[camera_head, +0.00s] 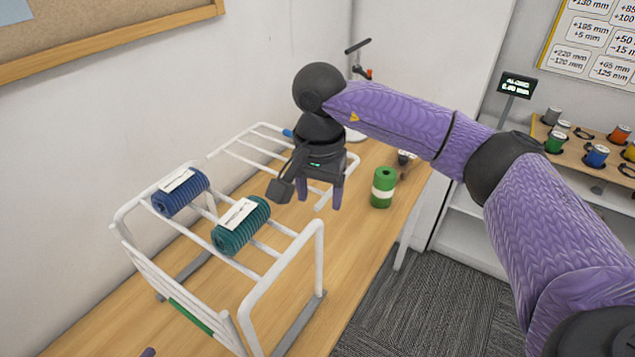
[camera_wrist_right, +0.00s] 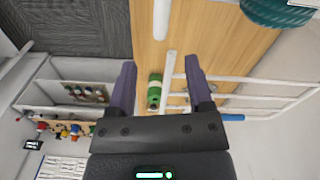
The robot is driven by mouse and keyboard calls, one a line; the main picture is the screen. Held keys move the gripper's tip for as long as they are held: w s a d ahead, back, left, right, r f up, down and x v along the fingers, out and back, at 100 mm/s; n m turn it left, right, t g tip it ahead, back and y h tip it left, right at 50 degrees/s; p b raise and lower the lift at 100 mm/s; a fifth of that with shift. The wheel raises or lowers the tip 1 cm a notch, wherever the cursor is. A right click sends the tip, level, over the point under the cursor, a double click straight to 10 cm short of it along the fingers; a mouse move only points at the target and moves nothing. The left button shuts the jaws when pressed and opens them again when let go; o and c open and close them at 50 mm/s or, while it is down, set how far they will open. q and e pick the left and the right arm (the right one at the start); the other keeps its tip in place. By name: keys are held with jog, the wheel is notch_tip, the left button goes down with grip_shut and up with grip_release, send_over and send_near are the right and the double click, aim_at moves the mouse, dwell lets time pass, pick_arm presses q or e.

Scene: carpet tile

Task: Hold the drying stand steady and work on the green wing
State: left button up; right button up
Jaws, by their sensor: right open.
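The white tubular drying stand (camera_head: 290,262) stands on the wooden table. A wing with a green strip (camera_head: 190,317) hangs folded down on its near side. The opposite wing, with a blue mark (camera_head: 287,133), sticks out roughly level; its blue mark also shows in the right wrist view (camera_wrist_right: 232,117). My right gripper (camera_head: 320,192) is open, pointing down over this blue-marked wing. In the right wrist view my right gripper (camera_wrist_right: 160,66) has a white bar showing between its fingers; contact cannot be told. A small purple tip (camera_head: 148,352), probably my left gripper, shows at the bottom edge.
A blue roll (camera_head: 180,192) and a teal roll (camera_head: 241,226) lie on the stand's top bars. A green roll (camera_head: 383,187) stands on the table right of my right gripper. A wall runs along the left; shelves with small spools (camera_head: 596,156) stand at right.

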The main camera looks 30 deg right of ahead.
aim_at(319, 228)
notch_tip(319, 228, down, 8)
jog(key=shift+f, duration=0.15)
grip_shut()
dwell(1.4)
